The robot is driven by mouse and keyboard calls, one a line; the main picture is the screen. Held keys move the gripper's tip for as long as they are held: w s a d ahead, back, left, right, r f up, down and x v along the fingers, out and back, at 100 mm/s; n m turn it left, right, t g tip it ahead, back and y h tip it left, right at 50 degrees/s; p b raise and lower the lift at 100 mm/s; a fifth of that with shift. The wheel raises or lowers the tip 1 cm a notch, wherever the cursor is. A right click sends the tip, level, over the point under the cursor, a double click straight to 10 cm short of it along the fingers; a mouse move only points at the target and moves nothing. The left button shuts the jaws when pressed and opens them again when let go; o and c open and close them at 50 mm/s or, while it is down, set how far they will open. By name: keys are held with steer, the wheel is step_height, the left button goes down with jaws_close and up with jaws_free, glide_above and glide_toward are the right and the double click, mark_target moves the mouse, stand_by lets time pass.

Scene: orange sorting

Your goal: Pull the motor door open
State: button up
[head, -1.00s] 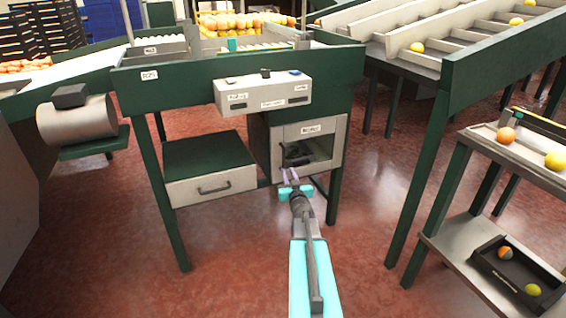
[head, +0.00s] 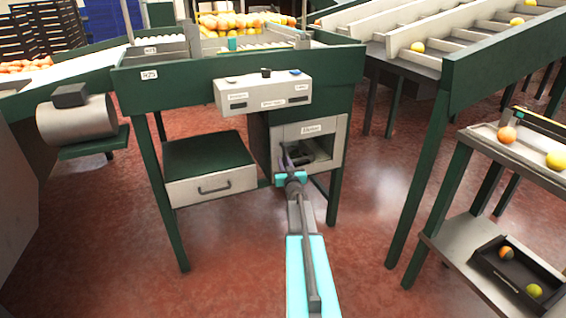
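The motor door (head: 333,138) is the pale framed front of a box under the green machine table, with a small label on top and a dark window. It looks closed. A dark handle is at the window's left side, partly covered by my gripper. My gripper (head: 285,157) is at the end of my cyan and grey arm, with its fingertips at or right by this handle. Whether they touch or enclose it is too small to tell, and the finger gap cannot be made out.
A pale drawer (head: 235,181) with its own handle is left of the door. A control box (head: 262,95) juts out above. Green table legs (head: 333,197) flank the space. A shelf (head: 450,240) with a dark tray stands at right. The red floor before the door is clear.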

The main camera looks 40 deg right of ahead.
steer(key=shift+w+d, duration=0.35)
steer(key=shift+w, duration=0.2)
steer(key=shift+c, duration=0.2)
jaws_close()
steer(key=shift+a, duration=0.2)
